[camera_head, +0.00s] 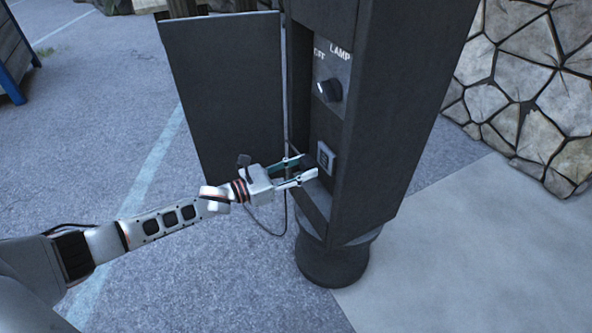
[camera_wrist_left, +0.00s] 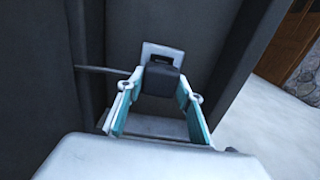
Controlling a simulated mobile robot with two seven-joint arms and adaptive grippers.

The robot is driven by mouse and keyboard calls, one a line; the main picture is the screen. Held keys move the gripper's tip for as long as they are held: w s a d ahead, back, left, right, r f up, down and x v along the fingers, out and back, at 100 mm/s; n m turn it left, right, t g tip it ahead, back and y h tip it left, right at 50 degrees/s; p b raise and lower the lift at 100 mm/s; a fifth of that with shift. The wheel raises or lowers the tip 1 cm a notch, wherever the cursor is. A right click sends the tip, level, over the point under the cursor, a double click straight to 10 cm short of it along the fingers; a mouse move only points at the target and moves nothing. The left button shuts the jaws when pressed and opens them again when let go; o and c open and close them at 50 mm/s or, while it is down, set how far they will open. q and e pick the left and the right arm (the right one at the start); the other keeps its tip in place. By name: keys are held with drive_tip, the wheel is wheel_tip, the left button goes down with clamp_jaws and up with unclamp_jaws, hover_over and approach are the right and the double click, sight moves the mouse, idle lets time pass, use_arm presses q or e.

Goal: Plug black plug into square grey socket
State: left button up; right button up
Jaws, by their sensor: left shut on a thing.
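My left gripper (camera_head: 304,168) reaches into the open front of the dark pedestal and is shut on the black plug. In the left wrist view the black plug (camera_wrist_left: 160,82) sits between the teal-lined fingers. The square grey socket (camera_head: 326,157) is on the inner panel, just beyond the fingertips. In the wrist view the socket (camera_wrist_left: 161,52) shows directly behind the plug, its upper part and dark opening visible above the plug. The plug covers the socket's lower part, and I cannot tell whether they touch. My right gripper is not in view.
A dark door (camera_head: 225,95) stands open left of the pedestal (camera_head: 400,100). A lamp knob (camera_head: 330,90) sits above the socket. A thin dark cable (camera_head: 265,232) hangs below my left gripper. A stone wall (camera_head: 530,80) stands at right. The paved ground in front is clear.

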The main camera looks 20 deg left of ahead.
use_arm(q)
drive_tip(key=shift+x, duration=1.05)
drive_tip(key=shift+w+d, duration=0.2)
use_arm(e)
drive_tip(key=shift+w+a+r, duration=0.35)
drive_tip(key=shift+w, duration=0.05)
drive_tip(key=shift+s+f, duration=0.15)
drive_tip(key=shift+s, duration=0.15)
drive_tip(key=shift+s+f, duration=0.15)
use_arm(q)
drive_tip(key=shift+b, duration=0.3)
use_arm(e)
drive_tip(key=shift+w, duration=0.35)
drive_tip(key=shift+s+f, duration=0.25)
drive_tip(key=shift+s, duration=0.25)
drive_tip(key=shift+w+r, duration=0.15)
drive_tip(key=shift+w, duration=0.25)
use_arm(q)
drive_tip(key=shift+w+d, duration=0.25)
drive_tip(key=shift+w, duration=0.1)
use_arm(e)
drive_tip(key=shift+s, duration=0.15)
